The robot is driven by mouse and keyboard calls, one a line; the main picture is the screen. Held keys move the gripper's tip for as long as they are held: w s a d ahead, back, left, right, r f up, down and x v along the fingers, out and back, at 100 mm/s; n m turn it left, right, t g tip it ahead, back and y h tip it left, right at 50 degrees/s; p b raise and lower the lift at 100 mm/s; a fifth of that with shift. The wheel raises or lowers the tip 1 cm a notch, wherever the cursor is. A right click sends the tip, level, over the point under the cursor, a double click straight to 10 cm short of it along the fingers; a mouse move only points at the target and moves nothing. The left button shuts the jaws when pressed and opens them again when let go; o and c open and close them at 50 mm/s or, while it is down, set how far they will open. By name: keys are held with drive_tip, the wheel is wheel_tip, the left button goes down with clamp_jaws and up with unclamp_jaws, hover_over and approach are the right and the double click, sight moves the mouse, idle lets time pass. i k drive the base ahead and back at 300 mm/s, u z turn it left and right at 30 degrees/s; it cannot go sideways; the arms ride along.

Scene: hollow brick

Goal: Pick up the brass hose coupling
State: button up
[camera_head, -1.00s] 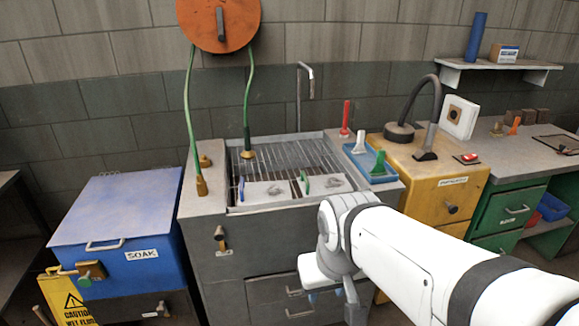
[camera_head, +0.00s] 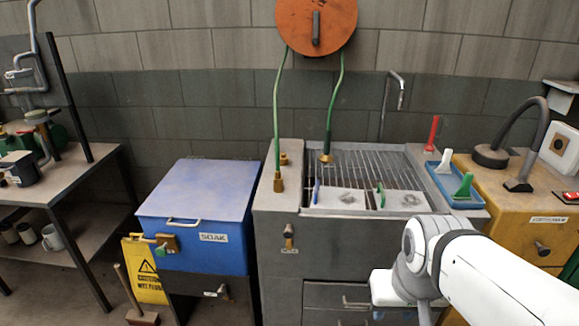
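Several brass fittings show near the sink, and I cannot tell for certain which is the hose coupling. A small loose-looking brass fitting (camera_head: 284,158) lies on the grey counter left of the sink. A brass hose end (camera_head: 279,183) stands in front of it, at the bottom of a green hose. Another brass nozzle (camera_head: 326,157) hangs from the second green hose over the sink rack. My gripper (camera_head: 380,300) is low at the front of the sink cabinet, to the right of and below these fittings. Its fingers are mostly hidden, and nothing is seen held.
The sink (camera_head: 365,172) has a wire rack with brushes at its front. A blue tray (camera_head: 450,190) sits right of it. A blue SOAK chest (camera_head: 200,210), a yellow caution sign (camera_head: 145,270) and a shelf unit (camera_head: 70,185) stand left. The counter's front left corner is clear.

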sight(277, 183)
drive_tip(key=k, duration=1.25)
drive_tip(key=u, duration=0.55)
drive_tip(key=i, duration=0.85)
drive_tip(key=u, duration=0.25)
drive_tip(key=i, duration=1.75)
drive_tip(key=z, duration=0.7)
drive_tip(key=k, duration=0.7)
drive_tip(key=z, duration=0.15)
